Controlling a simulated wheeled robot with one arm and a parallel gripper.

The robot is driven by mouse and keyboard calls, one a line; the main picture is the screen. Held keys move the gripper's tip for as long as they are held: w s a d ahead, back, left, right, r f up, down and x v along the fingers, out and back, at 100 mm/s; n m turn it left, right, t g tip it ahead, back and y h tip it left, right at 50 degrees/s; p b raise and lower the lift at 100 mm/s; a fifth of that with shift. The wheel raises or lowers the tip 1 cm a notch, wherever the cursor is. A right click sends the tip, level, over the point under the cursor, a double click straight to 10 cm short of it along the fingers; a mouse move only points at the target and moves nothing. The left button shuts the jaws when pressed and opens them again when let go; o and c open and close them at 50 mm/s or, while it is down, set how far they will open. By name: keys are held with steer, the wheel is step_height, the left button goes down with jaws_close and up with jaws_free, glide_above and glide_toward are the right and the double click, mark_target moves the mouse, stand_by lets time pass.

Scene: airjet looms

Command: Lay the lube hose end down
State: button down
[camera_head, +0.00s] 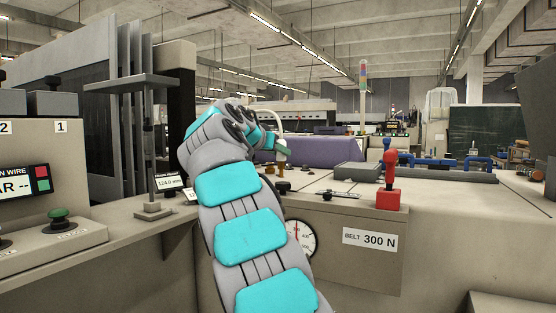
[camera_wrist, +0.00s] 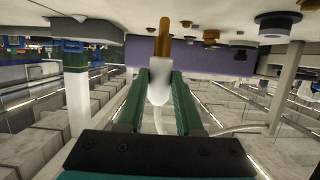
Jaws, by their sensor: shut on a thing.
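My gripper (camera_wrist: 160,88) is shut on the lube hose end, with one green finger on each side of it. The hose end is a white sleeve (camera_wrist: 158,93) with a brass tip (camera_wrist: 164,38) that points away from my gripper, toward the pale worktop (camera_wrist: 120,9). The wrist picture is upside down, with the worktop at the top. In the head view my gripper (camera_head: 270,141) is small and partly hidden by my arm. The white hose (camera_head: 276,115) arcs above it. I cannot tell whether the brass tip touches the worktop.
Several small knobs or fittings (camera_head: 284,187) stand near the worktop's front edge. A flat metal piece (camera_head: 340,194), a grey tray (camera_head: 357,171) and a red lever (camera_head: 390,170) are to the right. The right side has clear surface.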

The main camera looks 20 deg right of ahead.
steer(key=shift+f, duration=0.75)
steer(key=shift+f, duration=0.15)
steer(key=c, duration=0.6)
jaws_free()
steer(key=shift+b, duration=0.3)
steer(key=shift+o, duration=0.2)
steer(key=shift+r, duration=0.25)
steer(key=v, duration=1.2)
